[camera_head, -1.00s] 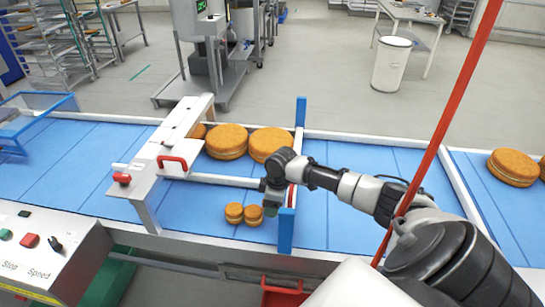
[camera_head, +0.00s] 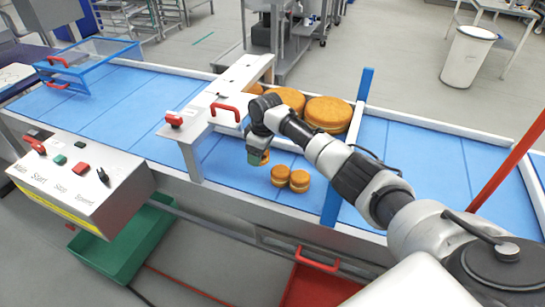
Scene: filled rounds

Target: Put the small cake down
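I cannot tell whether this cake touches the belt. Two other small filled cakes, one on the left (camera_head: 280,176) and one on the right (camera_head: 299,181), stand side by side on the belt. My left gripper is not in view.
Large filled cakes (camera_head: 328,113) lie behind a white rail. A blue post (camera_head: 334,200) stands to the right, the white guard frame (camera_head: 215,108) to the left. A control box (camera_head: 80,170), green crate (camera_head: 125,245) and red crate (camera_head: 320,285) are in front.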

